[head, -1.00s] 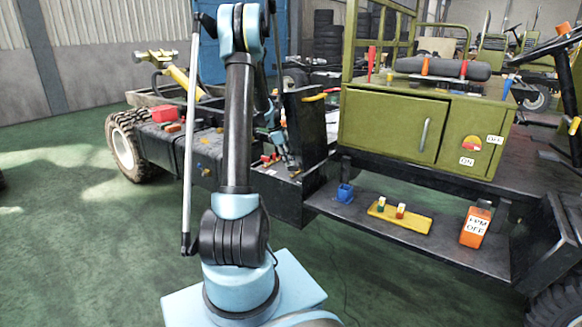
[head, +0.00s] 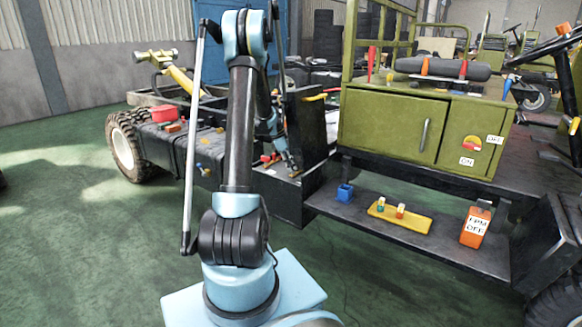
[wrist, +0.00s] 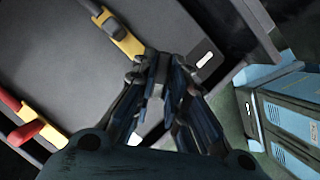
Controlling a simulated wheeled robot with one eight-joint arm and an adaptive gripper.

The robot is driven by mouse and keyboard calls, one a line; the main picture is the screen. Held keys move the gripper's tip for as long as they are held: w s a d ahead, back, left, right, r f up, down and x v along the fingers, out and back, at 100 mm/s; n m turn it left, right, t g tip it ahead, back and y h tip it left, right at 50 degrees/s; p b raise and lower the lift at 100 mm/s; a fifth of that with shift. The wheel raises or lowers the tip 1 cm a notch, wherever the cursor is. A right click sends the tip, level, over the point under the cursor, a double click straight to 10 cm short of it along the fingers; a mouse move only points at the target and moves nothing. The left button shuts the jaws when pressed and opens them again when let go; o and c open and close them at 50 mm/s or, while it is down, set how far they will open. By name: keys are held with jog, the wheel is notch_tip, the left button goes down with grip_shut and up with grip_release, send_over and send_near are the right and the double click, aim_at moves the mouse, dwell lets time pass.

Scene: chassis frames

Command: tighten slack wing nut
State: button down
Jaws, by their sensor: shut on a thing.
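My gripper (wrist: 158,72) is shut in the wrist view, its dark fingertips close together on a small dark grey piece at the end of a yellow bar (wrist: 122,38). The piece is mostly covered by the fingers; it appears to be the wing nut, but its wings are not clear. In the head view my gripper (head: 291,166) is small and low, at the dark ledge of the chassis left of the green cabinet. What it holds cannot be made out there.
A yellow bar with a red lever (wrist: 30,133) lies left of my gripper. Green floor is open at left.

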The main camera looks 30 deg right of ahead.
jog(key=shift+w, duration=0.1)
jog(key=m+g+y, duration=0.1)
jog(key=m, duration=0.3)
jog(key=shift+w+d+m, duration=0.1)
jog(key=shift+d+m, duration=0.05)
jog(key=shift+m, duration=0.15)
jog(key=c, duration=1.6)
grip_release()
jog(key=shift+r, duration=0.1)
jog(key=v, duration=1.1)
jog(key=shift+w+r, duration=0.3)
jog(key=shift+r, duration=0.05)
